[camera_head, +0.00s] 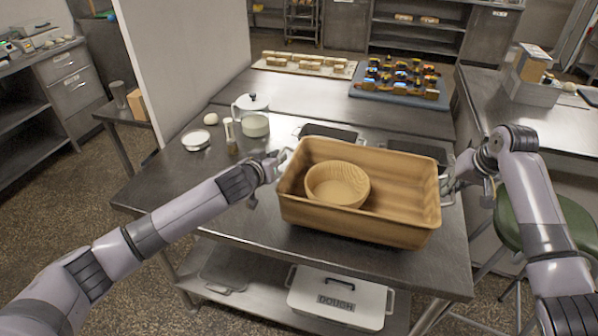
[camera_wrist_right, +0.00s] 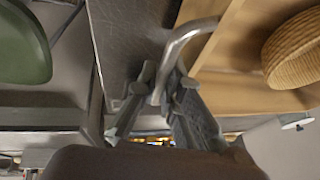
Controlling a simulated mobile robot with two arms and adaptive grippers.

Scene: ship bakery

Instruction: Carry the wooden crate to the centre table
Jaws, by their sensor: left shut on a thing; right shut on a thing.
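The wooden crate (camera_head: 352,225) is a rectangular, open-topped box over the front part of the steel centre table (camera_head: 280,255). A round wooden bowl (camera_head: 338,185) sits inside it, toward its left end. My left gripper (camera_head: 280,160) is shut at the crate's left end; the grip itself is small and partly hidden. My right gripper (camera_head: 446,182) is at the right end. In the right wrist view, my right gripper (camera_wrist_right: 157,95) is shut on a curved metal handle fixed to the crate (camera_wrist_right: 235,65). I cannot tell whether the crate's underside touches the tabletop.
A glass jar (camera_head: 255,124), a small dish (camera_head: 196,139) and dark pans (camera_head: 330,132) stand behind the crate. Farther back are a pastry tray (camera_head: 300,66) and a blue tray (camera_head: 400,94). A green stool (camera_head: 545,222) stands at right. A dough bin (camera_head: 338,297) is on the lower shelf.

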